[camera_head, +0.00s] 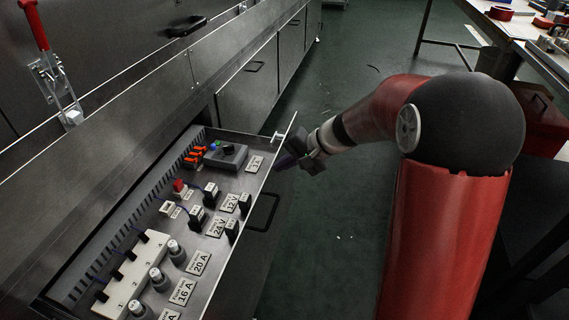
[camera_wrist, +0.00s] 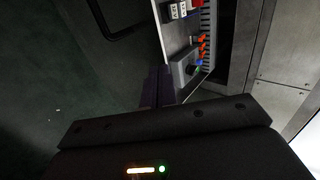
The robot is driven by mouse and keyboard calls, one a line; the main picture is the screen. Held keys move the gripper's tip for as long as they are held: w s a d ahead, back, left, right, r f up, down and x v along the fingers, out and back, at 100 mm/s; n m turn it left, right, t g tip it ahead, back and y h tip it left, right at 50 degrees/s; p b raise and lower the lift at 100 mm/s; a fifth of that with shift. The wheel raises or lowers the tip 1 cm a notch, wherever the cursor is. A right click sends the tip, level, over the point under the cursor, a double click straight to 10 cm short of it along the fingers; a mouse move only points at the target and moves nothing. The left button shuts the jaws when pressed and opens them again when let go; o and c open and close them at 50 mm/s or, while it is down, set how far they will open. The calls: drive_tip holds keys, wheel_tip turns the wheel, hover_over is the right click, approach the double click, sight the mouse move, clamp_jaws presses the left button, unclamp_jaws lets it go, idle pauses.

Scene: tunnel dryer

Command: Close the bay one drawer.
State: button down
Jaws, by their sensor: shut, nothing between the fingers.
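The drawer (camera_head: 262,187) stands pulled out from the grey metal cabinet, with electrical parts and labels such as 24 V, 12 V and 20 A inside. Its dark bar handle (camera_head: 264,212) is on the outer front face. My gripper (camera_head: 286,161) is shut and empty at the outer side of the drawer front, near its far end. Whether it touches the front cannot be told. In the wrist view, the dark fingers (camera_wrist: 157,88) point at the drawer front, beside the inner parts. The handle also shows there (camera_wrist: 118,30).
A red toggle clamp (camera_head: 40,50) stands on the cabinet at the left. More closed cabinet fronts (camera_head: 250,95) run beyond the drawer. A workbench (camera_head: 510,25) and a red box (camera_head: 545,120) are at the right. Green floor (camera_head: 330,240) lies open before the drawer.

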drive_tip(key=shift+a, duration=0.15)
drive_tip(key=w+a+p, duration=0.1)
drive_tip(key=w+a, duration=0.3)
drive_tip(key=a, duration=0.9)
drive_tip(key=w+a+p, duration=0.2)
drive_tip(key=w+a, duration=0.3)
drive_tip(key=a, duration=0.7)
drive_tip(key=shift+w+a, duration=0.2)
drive_tip(key=shift+a, duration=0.15)
drive_tip(key=shift+d, duration=0.1)
